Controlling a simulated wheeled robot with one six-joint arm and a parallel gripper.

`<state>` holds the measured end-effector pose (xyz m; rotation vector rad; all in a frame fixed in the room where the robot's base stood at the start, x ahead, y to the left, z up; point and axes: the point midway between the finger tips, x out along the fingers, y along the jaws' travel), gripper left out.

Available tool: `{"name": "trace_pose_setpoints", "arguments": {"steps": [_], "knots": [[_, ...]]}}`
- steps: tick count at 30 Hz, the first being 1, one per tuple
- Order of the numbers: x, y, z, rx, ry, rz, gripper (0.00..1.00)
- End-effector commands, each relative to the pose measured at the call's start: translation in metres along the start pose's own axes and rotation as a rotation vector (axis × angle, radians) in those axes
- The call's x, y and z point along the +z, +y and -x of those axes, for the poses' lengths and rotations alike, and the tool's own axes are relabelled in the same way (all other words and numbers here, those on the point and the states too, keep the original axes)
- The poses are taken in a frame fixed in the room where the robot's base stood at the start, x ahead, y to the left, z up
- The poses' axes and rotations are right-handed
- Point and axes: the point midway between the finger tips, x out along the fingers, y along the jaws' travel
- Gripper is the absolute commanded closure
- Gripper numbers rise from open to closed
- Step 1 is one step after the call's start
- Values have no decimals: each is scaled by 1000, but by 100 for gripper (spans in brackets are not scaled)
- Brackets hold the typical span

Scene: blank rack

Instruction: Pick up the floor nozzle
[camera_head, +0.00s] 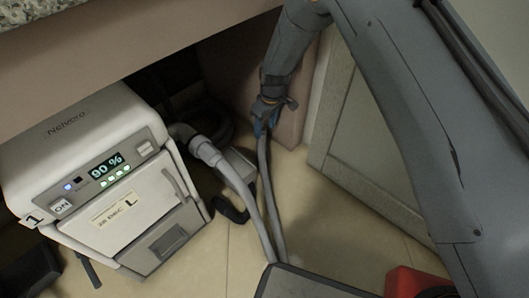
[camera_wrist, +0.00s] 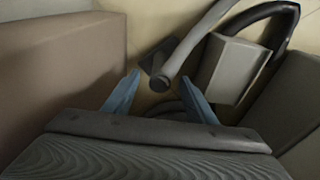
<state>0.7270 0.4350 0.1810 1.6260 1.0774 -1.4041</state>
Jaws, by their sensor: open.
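A grey tube (camera_head: 265,185) rises from near the front of the floor to my gripper (camera_head: 265,128), which is low beside the cabinet's brown side. In the wrist view the tube (camera_wrist: 187,48) runs down to an end between the blue fingers of my gripper (camera_wrist: 160,98). The fingers are apart, on either side of this end; I cannot tell whether they touch it. A small dark piece (camera_wrist: 152,60) sits beside the tube end. I cannot tell for sure which part is the floor nozzle.
A white machine (camera_head: 100,165) showing 90 % stands at left, with a ribbed grey hose (camera_head: 225,168) from its side. A grey block (camera_head: 241,163) lies on the tiles. A pale cabinet door (camera_head: 345,135) is close at right. A red object (camera_head: 410,282) is at front right.

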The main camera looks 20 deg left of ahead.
Motion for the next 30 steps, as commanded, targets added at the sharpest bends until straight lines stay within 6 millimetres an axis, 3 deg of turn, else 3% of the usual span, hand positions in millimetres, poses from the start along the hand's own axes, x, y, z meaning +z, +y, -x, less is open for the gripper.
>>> {"name": "trace_pose_setpoints", "arguments": {"steps": [30], "knots": [[-8, -2, -92, -2, 3, 8, 49]]}}
